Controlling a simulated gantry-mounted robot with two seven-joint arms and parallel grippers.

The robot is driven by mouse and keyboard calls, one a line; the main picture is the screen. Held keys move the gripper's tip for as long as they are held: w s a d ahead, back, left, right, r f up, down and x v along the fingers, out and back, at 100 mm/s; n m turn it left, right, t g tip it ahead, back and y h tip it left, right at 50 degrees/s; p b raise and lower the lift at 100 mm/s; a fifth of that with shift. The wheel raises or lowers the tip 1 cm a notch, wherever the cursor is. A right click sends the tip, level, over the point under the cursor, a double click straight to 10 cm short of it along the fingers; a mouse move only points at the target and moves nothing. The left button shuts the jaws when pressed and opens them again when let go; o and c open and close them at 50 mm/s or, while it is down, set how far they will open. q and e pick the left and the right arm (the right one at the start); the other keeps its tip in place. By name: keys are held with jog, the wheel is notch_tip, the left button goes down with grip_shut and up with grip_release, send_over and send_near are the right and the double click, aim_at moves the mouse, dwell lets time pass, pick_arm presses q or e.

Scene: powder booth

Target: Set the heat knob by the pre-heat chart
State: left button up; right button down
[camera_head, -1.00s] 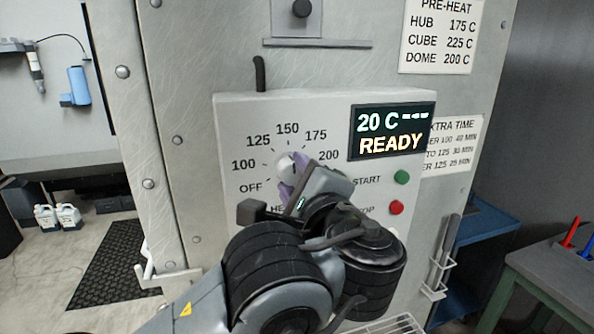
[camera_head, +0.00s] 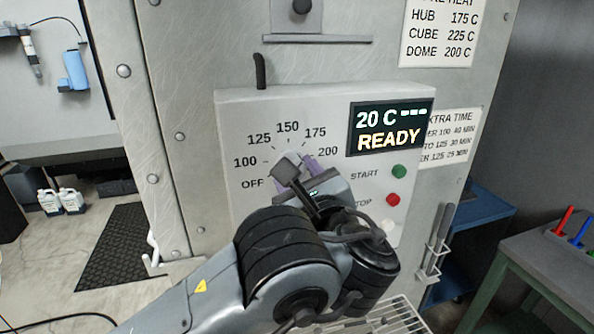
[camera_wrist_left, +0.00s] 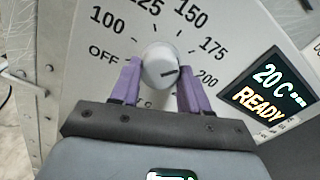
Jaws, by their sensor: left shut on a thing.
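The heat knob (camera_wrist_left: 160,66) is a round white dial on the oven's control panel (camera_head: 240,110). Its dark pointer mark aims right in the left wrist view, toward the 200 label; a finger hides part of the scale there. My left gripper (camera_wrist_left: 160,76) is shut on the knob, one purple finger on each side. In the head view my left gripper (camera_head: 300,165) covers most of the dial. The display (camera_head: 391,127) reads 20 C and READY. The pre-heat chart (camera_head: 440,32) reads HUB 175 C, CUBE 225 C, DOME 200 C. My right gripper is not in view.
A green START button (camera_head: 400,171) and a red STOP button (camera_head: 393,199) sit right of my gripper. An extra-time sign (camera_head: 452,137) is beside the panel. A wire rack (camera_head: 400,318) is below. A green-legged bench (camera_head: 545,262) stands at right.

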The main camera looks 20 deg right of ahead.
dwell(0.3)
pick_arm(q)
jog(key=o, duration=1.1)
jog(key=shift+c, duration=0.2)
jog(key=s+a, duration=0.1)
jog(key=s, duration=0.9)
jog(key=shift+s+p, duration=0.3)
jog(key=shift+s, duration=0.1)
